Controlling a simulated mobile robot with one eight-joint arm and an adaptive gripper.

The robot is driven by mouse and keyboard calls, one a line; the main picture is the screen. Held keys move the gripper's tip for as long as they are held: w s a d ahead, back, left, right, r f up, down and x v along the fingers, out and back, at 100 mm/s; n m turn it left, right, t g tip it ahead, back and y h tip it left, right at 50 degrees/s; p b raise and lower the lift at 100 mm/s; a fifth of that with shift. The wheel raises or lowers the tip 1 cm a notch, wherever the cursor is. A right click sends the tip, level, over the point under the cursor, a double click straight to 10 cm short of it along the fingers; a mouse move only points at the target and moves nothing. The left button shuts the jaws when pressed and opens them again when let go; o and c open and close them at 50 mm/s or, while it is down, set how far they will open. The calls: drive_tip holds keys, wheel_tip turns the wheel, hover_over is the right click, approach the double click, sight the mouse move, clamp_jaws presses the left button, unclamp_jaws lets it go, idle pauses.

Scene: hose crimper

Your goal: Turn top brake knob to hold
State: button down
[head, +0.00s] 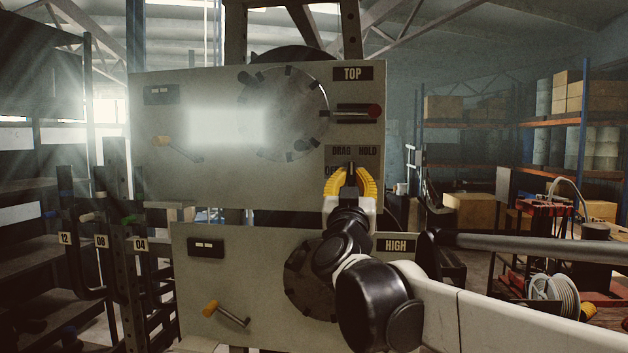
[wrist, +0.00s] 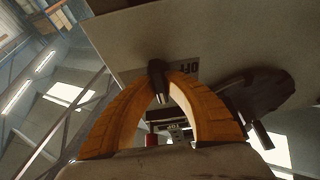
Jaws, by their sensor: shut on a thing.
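The upper grey panel (head: 230,180) carries a TOP label (head: 352,74). Lower on it are the DRAG and HOLD labels (head: 354,151). My gripper (head: 351,176), with yellow-orange fingers, is at the panel's lower right, just below these labels. In the wrist view the gripper (wrist: 161,78) has its fingertips closed on the small dark brake knob (wrist: 157,67). An OFF label (wrist: 188,69) shows beside the knob there, upside down. The fingers hide much of the knob in the head view, and which label it points to cannot be told.
A red-tipped lever (head: 372,111) sits above the labels. A round bolted plate (head: 300,95) is on the upper panel. Shelves (head: 490,100) stand far right.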

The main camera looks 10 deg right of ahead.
drive_tip(key=m+g+h, duration=0.1)
drive_tip(key=m, duration=0.3)
drive_tip(key=m+g+h, duration=0.1)
drive_tip(key=m+h, duration=0.1)
drive_tip(key=m, duration=0.2)
drive_tip(key=shift+h, duration=0.3)
drive_tip(key=shift+m+g, duration=0.3)
drive_tip(key=shift+m, duration=0.2)
drive_tip(key=c, duration=1.4)
unclamp_jaws()
drive_tip(key=shift+c, duration=0.2)
drive_tip(key=shift+w, duration=0.15)
drive_tip(key=shift+d, duration=0.1)
drive_tip(key=v, duration=1.2)
drive_tip(key=shift+f, duration=0.2)
drive_tip(key=shift+f, duration=0.1)
